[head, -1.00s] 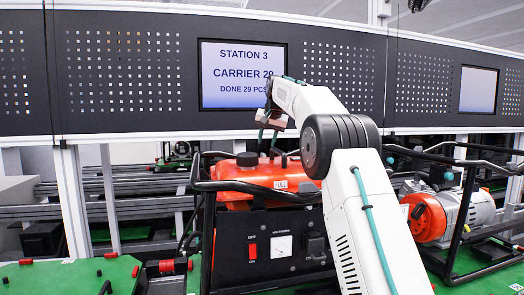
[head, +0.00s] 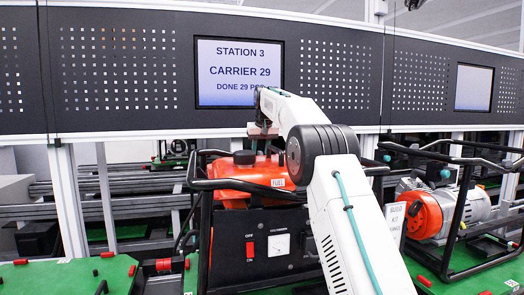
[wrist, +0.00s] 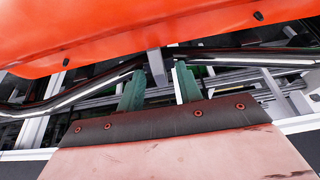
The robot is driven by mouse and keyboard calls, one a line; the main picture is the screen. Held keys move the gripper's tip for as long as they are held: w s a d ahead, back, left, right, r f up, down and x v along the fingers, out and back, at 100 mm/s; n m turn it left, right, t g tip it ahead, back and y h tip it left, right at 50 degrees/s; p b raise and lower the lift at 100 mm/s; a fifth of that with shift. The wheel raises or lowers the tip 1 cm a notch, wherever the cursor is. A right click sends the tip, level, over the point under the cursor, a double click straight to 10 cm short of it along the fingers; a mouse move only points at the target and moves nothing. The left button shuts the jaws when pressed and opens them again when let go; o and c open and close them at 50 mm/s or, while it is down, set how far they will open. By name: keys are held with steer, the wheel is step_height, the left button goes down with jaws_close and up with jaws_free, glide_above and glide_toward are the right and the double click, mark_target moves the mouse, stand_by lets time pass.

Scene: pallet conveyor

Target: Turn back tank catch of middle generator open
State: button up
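The middle generator has a red-orange tank (head: 240,181) in a black tube frame, above a black panel (head: 262,246) with a red switch. My gripper (head: 262,148) reaches over to the tank's back side, pointing down; the tank and my arm partly hide it. In the wrist view the tank (wrist: 150,28) fills the top. My two green fingers (wrist: 160,88) stand apart, with a slim grey upright piece (wrist: 157,67) showing between them below the tank's edge. It looks like the back catch; I cannot tell whether the fingers touch it.
A dark frame tube (wrist: 80,95) runs close by the fingers. Another generator with an orange-red end (head: 424,213) stands on the right. A screen (head: 239,72) reading Carrier 29 hangs on the dark perforated panel behind. Green carrier plates (head: 70,275) carry small red parts.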

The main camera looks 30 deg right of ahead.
jaws_close()
steer(key=shift+d, duration=0.2)
steer(key=shift+a, duration=0.15)
steer(key=shift+a+m+h, duration=0.15)
steer(key=shift+m+h, duration=0.35)
steer(key=shift+m, duration=0.7)
steer(key=shift+w+a+m+g+h, duration=0.1)
steer(key=shift+m+g+h, duration=0.25)
steer(key=shift+m, duration=0.9)
steer(key=shift+w+a+m+g+h, duration=0.1)
steer(key=shift+m+g+h, duration=0.25)
steer(key=shift+m, duration=0.9)
jaws_free()
steer(key=shift+d, duration=0.1)
